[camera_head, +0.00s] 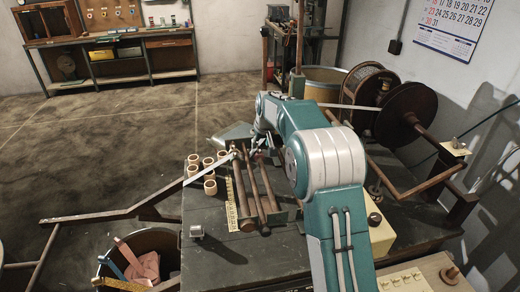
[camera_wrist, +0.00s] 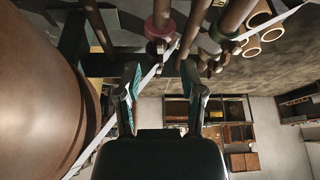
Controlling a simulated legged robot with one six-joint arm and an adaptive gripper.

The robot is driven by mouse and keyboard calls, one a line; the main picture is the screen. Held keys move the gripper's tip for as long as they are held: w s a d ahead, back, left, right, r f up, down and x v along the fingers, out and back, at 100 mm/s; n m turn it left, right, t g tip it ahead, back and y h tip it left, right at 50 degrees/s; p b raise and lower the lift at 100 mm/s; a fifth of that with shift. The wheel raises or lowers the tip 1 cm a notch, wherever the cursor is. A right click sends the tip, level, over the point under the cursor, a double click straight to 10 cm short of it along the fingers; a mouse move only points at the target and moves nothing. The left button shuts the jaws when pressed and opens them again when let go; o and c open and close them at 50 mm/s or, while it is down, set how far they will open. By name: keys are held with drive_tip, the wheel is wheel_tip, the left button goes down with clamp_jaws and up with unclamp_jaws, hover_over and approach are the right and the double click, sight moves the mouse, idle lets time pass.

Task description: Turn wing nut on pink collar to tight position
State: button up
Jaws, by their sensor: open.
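In the wrist view the pink collar (camera_wrist: 160,28) sits around a brown rod at the top centre. A small pale metal piece (camera_wrist: 160,47) shows just below it, perhaps the wing nut; its angle is too small to tell. My gripper (camera_wrist: 159,72) is open and empty, its two fingers below the collar, one to each side, apart from it. In the head view my gripper (camera_head: 258,150) is over the far end of the brown rods (camera_head: 250,190), partly hidden by my arm. I cannot make out the pink collar there.
A pale tape strip (camera_head: 205,171) runs past the rods and crosses behind my fingers in the wrist view. A large brown drum (camera_wrist: 35,90) fills the wrist view's left side.

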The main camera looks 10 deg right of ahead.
sight(259, 150)
drive_tip(key=shift+x, duration=1.85)
drive_tip(key=shift+c, duration=0.3)
clamp_jaws()
drive_tip(key=shift+m, duration=0.3)
drive_tip(key=shift+a+m+h, duration=0.1)
drive_tip(key=shift+m+h, duration=0.2)
drive_tip(key=shift+m, duration=0.2)
